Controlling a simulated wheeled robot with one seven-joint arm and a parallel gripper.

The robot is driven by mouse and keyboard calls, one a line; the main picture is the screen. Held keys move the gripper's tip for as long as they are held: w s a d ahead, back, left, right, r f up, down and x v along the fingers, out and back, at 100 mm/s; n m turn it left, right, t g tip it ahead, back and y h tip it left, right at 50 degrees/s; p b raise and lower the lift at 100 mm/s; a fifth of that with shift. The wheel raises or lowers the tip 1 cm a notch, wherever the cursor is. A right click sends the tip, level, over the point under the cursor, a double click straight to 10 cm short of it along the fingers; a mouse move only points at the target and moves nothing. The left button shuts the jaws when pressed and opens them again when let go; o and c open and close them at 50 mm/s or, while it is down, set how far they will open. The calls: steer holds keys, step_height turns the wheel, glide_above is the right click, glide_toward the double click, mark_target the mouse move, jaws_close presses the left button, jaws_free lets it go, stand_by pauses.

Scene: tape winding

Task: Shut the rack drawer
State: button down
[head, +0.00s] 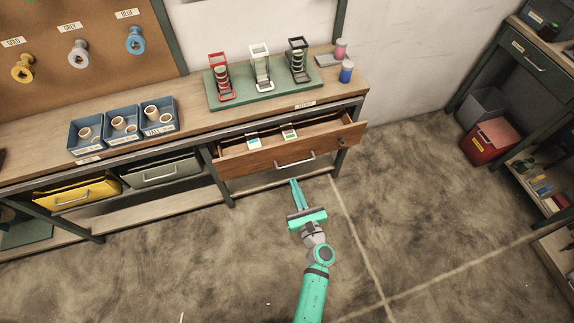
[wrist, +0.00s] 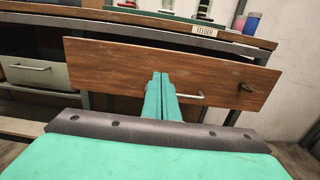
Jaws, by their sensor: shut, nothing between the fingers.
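The rack drawer (head: 250,163) is a wooden drawer under the right part of the workbench. It stands pulled out, with small cards inside. Its front also fills the middle of the wrist view (wrist: 110,68), with a silver bar handle (wrist: 190,95) and a dark round lock to the right. My gripper (head: 296,182) is teal, shut and empty. In the head view its fingertips are just below and in front of the drawer front, near the handle (head: 294,160).
The bench top (head: 190,143) holds blue trays (head: 158,131) and a green board (head: 222,104) with several coloured stands. A yellow drawer (head: 62,194) and a grey drawer (head: 160,172) are at the left. A red bin (head: 490,146) stands at right. The floor around my arm is clear.

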mark_target(280, 149)
steer(key=x, duration=1.3)
steer(key=shift+w+a, duration=0.15)
steer(key=shift+w, duration=0.15)
